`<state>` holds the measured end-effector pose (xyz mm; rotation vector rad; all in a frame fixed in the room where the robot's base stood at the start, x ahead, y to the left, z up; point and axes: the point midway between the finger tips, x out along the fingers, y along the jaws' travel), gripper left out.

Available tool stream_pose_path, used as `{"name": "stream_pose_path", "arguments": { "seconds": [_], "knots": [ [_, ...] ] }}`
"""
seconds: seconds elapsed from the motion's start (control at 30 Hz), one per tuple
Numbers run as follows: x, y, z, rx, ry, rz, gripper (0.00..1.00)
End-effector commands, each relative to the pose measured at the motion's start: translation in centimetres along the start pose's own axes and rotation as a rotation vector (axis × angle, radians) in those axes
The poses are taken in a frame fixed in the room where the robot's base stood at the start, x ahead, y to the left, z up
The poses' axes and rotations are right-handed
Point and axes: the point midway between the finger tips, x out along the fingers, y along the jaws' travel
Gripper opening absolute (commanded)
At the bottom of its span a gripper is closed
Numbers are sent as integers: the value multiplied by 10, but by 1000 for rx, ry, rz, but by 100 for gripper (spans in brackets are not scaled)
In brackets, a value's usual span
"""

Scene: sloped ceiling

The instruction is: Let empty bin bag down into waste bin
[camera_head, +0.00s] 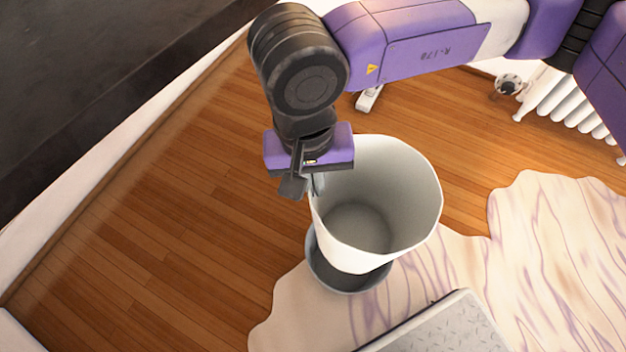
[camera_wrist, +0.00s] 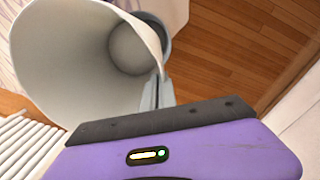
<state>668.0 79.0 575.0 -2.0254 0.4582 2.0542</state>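The empty bin bag (camera_head: 425,190) is a pale, wide-mouthed, open shape, upright with its mouth up and nothing in it. It also fills the upper left of the wrist view (camera_wrist: 62,62). My gripper (camera_head: 315,184) is shut on the left side of the bag's rim; its fingers (camera_wrist: 157,92) pinch the edge in the wrist view. The dark grey round waste bin (camera_head: 313,268) stands on the floor under the bag. The bag hides most of its mouth, and I cannot tell whether the bag's bottom is inside it. A sliver of the bin shows in the wrist view (camera_wrist: 178,22).
A pale veined rug (camera_head: 545,240) lies to the right of and in front of the bin. A grey textured slab (camera_head: 445,330) is at the bottom edge. A white radiator (camera_head: 570,103) stands at the upper right. Bare wood floor (camera_head: 180,220) is clear on the left.

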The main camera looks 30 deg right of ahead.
Motion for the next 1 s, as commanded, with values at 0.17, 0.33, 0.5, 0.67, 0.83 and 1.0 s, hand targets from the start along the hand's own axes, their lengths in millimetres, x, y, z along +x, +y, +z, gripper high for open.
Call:
{"name": "stream_pose_path", "arguments": {
  "seconds": [0.17, 0.33, 0.5, 0.67, 0.83, 1.0],
  "knots": [
    [3, 0, 0, 0, 3, -1, 0],
    [14, -1, 0, 0, 1, -1, 0],
    [25, -2, 0, 0, 0, 0, 0],
    [36, -2, 0, 0, 1, 0, 0],
    [48, -3, 0, 0, 1, 0, 0],
    [56, -4, 0, 0, -1, 0, 0]
  ]
}}
